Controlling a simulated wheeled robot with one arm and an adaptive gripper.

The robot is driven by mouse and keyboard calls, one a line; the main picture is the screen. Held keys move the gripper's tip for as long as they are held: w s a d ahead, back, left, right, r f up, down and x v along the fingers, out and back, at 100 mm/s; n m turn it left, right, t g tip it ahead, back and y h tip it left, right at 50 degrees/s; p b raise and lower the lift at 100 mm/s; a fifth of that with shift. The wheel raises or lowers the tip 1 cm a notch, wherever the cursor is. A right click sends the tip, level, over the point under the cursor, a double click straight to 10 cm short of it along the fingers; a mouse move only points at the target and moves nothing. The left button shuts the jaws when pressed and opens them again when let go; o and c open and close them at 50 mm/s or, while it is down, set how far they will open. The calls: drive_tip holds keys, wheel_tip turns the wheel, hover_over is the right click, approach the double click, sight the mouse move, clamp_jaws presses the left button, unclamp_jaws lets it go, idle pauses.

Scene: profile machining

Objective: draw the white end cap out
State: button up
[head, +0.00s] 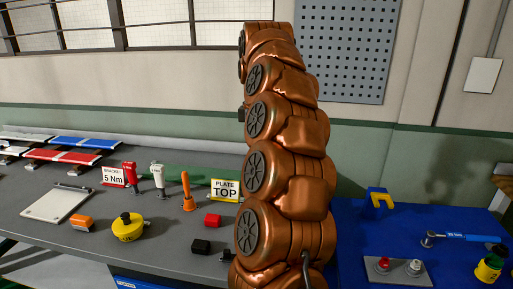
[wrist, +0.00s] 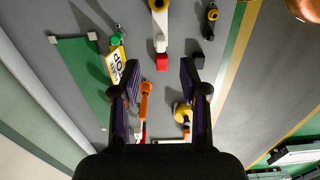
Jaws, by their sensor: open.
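I cannot pick out the white end cap with certainty. In the head view a small white upright piece (head: 157,176) stands on the grey bench beside a red one (head: 130,174). In the wrist view a yellow tool with a pale end (wrist: 159,20) lies near the red block (wrist: 162,62). My gripper (wrist: 187,75) is open and empty, above the bench, with the orange-handled screwdriver (wrist: 145,95) and the yellow round tool (wrist: 183,112) showing between its fingers. My copper arm hides part of the bench in the head view, and the gripper is out of sight there.
Rails with white, blue and red tops (head: 85,143) are at the back left. A blue table (head: 350,220) with tools is at the right.

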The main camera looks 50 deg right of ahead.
drive_tip(key=shift+a+f+p, duration=0.1)
drive_tip(key=shift+f+p, duration=0.65)
drive_tip(key=shift+f, duration=2.95)
drive_tip(key=shift+c, duration=0.3)
clamp_jaws()
